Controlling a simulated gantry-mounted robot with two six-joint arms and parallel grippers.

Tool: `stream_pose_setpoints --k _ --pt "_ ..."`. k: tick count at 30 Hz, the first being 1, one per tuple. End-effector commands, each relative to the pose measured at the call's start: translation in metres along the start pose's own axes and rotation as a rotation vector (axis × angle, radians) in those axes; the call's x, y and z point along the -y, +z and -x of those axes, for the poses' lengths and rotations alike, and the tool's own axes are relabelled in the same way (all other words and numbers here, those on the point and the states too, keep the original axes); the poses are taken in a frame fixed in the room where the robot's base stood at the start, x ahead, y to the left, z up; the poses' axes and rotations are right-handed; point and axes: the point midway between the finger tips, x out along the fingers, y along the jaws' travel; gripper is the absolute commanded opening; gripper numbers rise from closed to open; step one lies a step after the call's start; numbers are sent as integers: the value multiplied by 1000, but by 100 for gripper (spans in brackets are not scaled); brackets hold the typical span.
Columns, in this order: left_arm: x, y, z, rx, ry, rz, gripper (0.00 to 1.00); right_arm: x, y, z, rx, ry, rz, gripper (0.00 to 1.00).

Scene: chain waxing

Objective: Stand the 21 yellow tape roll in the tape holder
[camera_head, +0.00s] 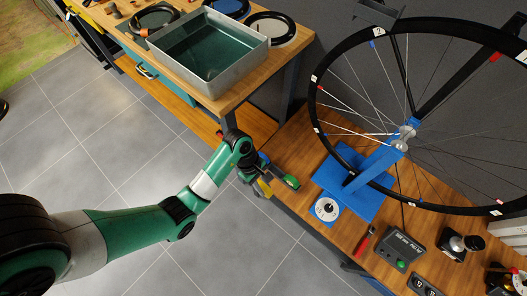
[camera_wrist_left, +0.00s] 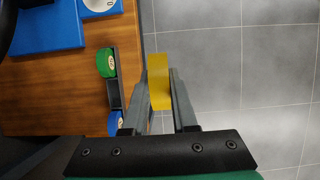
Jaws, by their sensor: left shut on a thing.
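My left gripper (camera_head: 258,179) is shut on the yellow tape roll (camera_wrist_left: 159,82), which sits edge-on between the fingertips in the left wrist view. The yellow roll also shows in the head view (camera_head: 265,188). The dark tape holder (camera_wrist_left: 115,88) lies on the wooden bench near its edge, just left of the gripper in the wrist view. A green tape roll (camera_wrist_left: 106,63) and a blue tape roll (camera_wrist_left: 115,122) stand in it, with a gap between them. The yellow roll is apart from the holder, beyond the bench edge in the wrist view. My right gripper is out of view.
A bicycle wheel (camera_head: 314,100) stands above a blue base plate (camera_head: 329,177) on the bench. A red-handled tool (camera_head: 364,243) and a dark box with a green button (camera_head: 402,252) lie nearby. A metal tray (camera_head: 263,57) of dark liquid stands on the other table. Tiled floor lies open below.

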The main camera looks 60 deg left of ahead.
Motion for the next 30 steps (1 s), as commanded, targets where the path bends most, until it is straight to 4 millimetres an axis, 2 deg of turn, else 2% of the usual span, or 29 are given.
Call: stream_pose_setpoints --k 1,13,25,28,30 --pt "0 6 14 0 0 0 0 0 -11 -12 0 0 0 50" --pt "0 25 60 0 -1 0 0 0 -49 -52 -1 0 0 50" --pt "0 26 63 1 1 1 0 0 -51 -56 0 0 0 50" --pt "-4 32 77 10 7 8 0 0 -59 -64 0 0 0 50" --pt "-9 39 96 24 15 19 0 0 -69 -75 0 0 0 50"
